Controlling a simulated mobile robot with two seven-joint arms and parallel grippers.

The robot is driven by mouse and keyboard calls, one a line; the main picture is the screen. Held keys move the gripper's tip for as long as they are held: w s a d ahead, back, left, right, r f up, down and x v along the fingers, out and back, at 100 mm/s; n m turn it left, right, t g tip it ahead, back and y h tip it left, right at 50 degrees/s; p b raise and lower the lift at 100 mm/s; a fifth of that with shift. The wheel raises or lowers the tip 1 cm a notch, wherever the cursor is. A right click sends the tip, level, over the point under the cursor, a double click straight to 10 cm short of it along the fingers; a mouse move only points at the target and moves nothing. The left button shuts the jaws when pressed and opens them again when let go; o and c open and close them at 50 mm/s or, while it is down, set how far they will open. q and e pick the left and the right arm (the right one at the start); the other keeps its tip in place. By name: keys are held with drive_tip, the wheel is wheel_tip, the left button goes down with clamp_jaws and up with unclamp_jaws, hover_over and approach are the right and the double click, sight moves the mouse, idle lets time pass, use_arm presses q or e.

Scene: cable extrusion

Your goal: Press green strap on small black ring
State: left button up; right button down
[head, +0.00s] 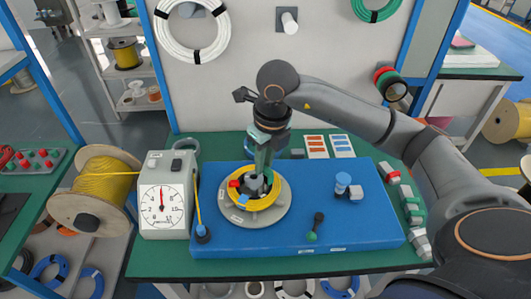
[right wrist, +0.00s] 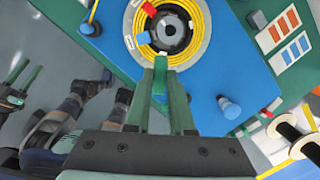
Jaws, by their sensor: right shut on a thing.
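My right gripper (head: 262,170) points down over the yellow cable coil (head: 272,195) on a grey round plate (head: 240,217). In the right wrist view its green fingers (right wrist: 162,88) are shut on a green strap (right wrist: 160,68), whose tip lies at the coil's near edge; whether it touches cannot be told. A dark ring-shaped hub (right wrist: 172,33) sits in the coil's middle, partly hidden by the gripper in the head view. A red strap (head: 234,184) and a blue-white strap (head: 243,199) sit on the coil. My left gripper (right wrist: 14,97) shows at the wrist view's left edge, its opening unclear.
The blue board (head: 370,225) also holds a blue-capped peg (head: 342,183) and a black-and-green lever (head: 315,227). A dial scale (head: 164,200) stands left of it, with a yellow cable spool (head: 95,187) beyond. Several small parts line the right edge.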

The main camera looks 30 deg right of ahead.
drive_tip(key=m, duration=0.2)
drive_tip(key=b, duration=0.6)
hover_over(265, 196)
drive_tip(key=shift+f, duration=3.8)
drive_tip(key=shift+f, duration=0.1)
drive_tip(key=shift+f+b, duration=1)
drive_tip(key=shift+f, duration=0.4)
drive_tip(key=shift+f+b, duration=0.5)
drive_tip(key=shift+s+f, duration=0.15)
drive_tip(key=shift+f, duration=0.05)
